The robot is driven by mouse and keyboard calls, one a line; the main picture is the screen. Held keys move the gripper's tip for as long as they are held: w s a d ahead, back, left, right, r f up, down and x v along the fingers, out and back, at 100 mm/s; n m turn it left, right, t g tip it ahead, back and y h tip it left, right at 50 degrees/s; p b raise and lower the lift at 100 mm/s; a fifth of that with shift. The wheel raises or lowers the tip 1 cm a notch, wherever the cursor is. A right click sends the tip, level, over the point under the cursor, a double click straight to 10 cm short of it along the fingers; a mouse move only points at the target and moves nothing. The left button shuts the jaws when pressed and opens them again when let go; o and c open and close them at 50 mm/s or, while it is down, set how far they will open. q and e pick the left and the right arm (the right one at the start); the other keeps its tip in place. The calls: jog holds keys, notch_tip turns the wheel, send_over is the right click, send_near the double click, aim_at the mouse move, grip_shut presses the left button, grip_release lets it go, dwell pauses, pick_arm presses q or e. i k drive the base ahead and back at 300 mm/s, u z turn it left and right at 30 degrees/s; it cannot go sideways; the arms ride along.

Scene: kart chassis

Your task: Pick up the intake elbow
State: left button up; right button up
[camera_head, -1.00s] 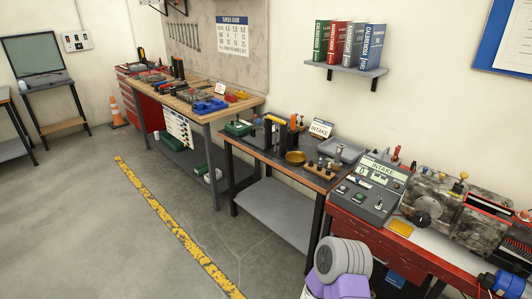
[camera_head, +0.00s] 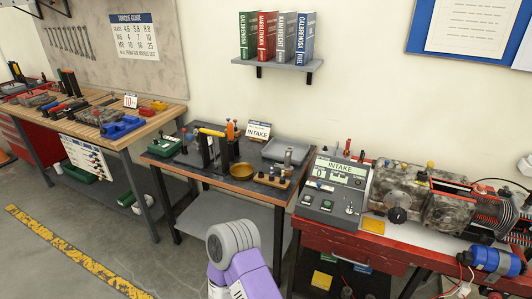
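I cannot pick out the intake elbow for certain; the parts are small here. A black stand with a yellow-handled tool (camera_head: 209,132) is left of the bowl. A grey and purple link of my own arm shows at the bottom middle. Neither gripper is in view.
A grey INTAKE console (camera_head: 329,203) stands on the red workbench (camera_head: 340,240) at the right, beside a grey engine-like block (camera_head: 396,193). A wooden-topped bench (camera_head: 150,125) is at the left. Open floor (camera_head: 90,235) with a yellow line (camera_head: 65,250) lies at lower left.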

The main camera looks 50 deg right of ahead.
aim_at(287, 166)
jog(key=i, duration=2.65)
jog(key=z, duration=2.7)
